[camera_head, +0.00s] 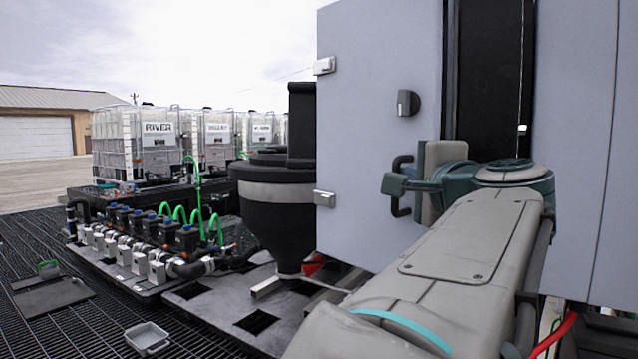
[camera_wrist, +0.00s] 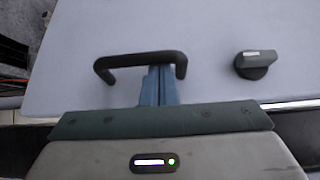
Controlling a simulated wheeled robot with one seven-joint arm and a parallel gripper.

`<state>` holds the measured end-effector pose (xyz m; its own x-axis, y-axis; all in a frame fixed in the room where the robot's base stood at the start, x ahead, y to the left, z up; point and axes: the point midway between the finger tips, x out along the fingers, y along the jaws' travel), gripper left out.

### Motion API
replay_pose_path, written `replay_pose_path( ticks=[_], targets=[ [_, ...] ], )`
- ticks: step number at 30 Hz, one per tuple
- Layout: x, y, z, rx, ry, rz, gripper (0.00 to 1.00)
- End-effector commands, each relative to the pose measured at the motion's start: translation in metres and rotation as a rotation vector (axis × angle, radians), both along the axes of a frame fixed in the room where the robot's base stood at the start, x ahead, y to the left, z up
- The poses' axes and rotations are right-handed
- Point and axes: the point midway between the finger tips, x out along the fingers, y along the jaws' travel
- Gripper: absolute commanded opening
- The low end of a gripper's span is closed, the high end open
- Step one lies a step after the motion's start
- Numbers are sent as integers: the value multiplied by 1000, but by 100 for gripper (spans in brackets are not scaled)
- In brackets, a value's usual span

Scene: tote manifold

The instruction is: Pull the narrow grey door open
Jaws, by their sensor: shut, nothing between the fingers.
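The narrow grey door (camera_head: 360,130) stands upright on the cabinet in the head view and looks closed; it also fills most of the wrist view (camera_wrist: 210,30). Its black bar handle (camera_head: 401,208) is low near the right edge, partly hidden by my gripper (camera_head: 391,184). In the wrist view, the handle (camera_wrist: 118,62) spans above my blue-grey fingers (camera_wrist: 158,72). The fingers are shut together with nothing between them. Their tips meet the bar between its two ends; I cannot tell whether they reach behind it. A black knob (camera_head: 407,103) sits above the handle; it also shows in the wrist view (camera_wrist: 257,62).
Silver hinges (camera_head: 325,66) sit on the door's left edge. A black hopper (camera_head: 275,205) stands close on the left of the door. A second grey panel (camera_head: 580,130) is on the right. A valve manifold (camera_head: 150,240) and white totes (camera_head: 140,150) are farther left.

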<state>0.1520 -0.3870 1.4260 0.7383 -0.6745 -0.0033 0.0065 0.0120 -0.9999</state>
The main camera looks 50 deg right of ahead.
Motion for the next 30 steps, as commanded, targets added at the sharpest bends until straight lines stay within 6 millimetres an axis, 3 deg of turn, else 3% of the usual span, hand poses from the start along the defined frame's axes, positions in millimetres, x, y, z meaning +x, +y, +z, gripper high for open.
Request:
replay_pose_path(
  ticks=[6, 20, 26, 30],
  targets=[
    [18, 38, 2, -4, 1, -122, 0],
    [54, 94, 5, -3, 5, -399, 0],
    [78, 117, 5, 0, 2, -383, 0],
    [104, 139, 6, -2, 4, -379, 0]
  ],
)
